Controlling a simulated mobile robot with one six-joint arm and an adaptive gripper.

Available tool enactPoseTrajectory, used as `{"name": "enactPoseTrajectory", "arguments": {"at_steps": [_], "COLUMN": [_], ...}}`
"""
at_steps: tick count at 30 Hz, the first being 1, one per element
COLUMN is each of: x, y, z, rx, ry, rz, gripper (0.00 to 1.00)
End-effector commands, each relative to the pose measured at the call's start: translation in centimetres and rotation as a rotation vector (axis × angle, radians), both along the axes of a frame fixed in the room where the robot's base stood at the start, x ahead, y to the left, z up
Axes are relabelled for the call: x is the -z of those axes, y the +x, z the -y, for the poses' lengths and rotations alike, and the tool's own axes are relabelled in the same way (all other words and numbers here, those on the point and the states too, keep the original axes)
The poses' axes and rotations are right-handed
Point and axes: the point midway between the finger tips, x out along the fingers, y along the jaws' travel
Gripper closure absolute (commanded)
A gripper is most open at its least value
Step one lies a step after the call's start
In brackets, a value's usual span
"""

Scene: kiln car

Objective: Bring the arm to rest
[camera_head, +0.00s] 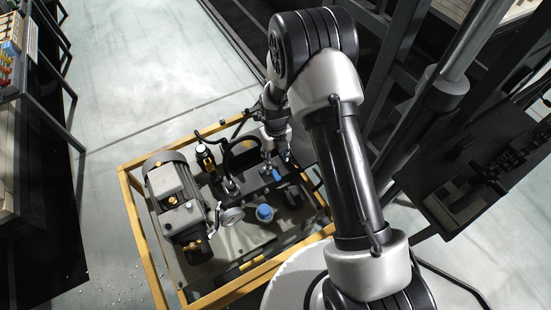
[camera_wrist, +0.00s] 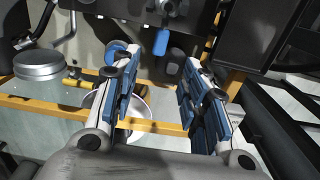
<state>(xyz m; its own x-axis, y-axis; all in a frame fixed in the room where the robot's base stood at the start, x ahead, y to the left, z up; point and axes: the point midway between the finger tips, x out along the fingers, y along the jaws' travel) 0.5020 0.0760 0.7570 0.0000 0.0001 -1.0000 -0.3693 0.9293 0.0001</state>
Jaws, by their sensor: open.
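My arm reaches up and over in the head view, with its end hanging down at the far right part of a yellow-framed machine unit. My gripper (camera_head: 277,158) is small there and partly hidden among the machine's parts. In the wrist view my gripper (camera_wrist: 180,65) is open, with two blue-padded fingers well apart and nothing between them. A blue-handled part (camera_wrist: 160,42) on a dark block lies beyond the fingertips; it also shows in the head view (camera_head: 276,174). I cannot tell how close the fingertips are to it.
The yellow frame (camera_head: 133,200) holds a grey motor (camera_head: 168,180), a blue cap (camera_head: 265,212) and hoses. Dark steel posts (camera_head: 400,45) and a dark panel (camera_head: 470,170) stand at right. A shelf (camera_head: 20,60) stands at far left. The pale floor (camera_head: 150,70) between is clear.

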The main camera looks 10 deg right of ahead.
Motion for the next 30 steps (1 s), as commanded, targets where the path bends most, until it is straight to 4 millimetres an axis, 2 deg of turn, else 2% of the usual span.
{"name": "enactPoseTrajectory", "arguments": {"at_steps": [23,26,29,30], "x": [0.0,-1.1,-4.0,-5.5], "y": [0.0,0.2,0.5,0.5], "z": [0.0,0.1,0.4,0.6], "rx": [-0.002,-0.038,-0.141,-0.201], "ry": [0.0,0.001,0.002,0.002], "rz": [0.001,0.009,0.029,0.039], "gripper": [0.59,0.59,0.59,0.59]}}
